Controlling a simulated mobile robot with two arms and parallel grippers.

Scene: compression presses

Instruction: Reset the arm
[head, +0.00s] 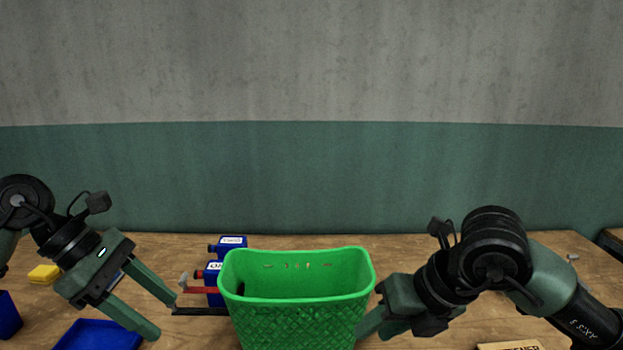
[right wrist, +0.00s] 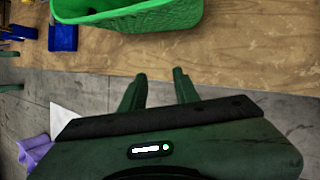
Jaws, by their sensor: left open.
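My left gripper (head: 166,320) is open and empty above the left part of the wooden table, left of the green basket. Its two fingers point down and to the right. My right gripper is at the right side of the basket in the head view, its fingers partly hidden there. In the right wrist view my right gripper (right wrist: 160,75) shows two fingers apart with nothing between them, near the table's edge. The green basket (head: 295,315) stands upright at the front middle; it also shows in the right wrist view (right wrist: 150,22).
Blue presses labelled TWO (head: 232,241) and ONE (head: 213,270) stand behind the basket's left side, with a red lever (head: 203,291) near ONE. A yellow block (head: 44,274) and blue tray (head: 100,338) lie left. A lettered board (head: 510,346) lies at front right.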

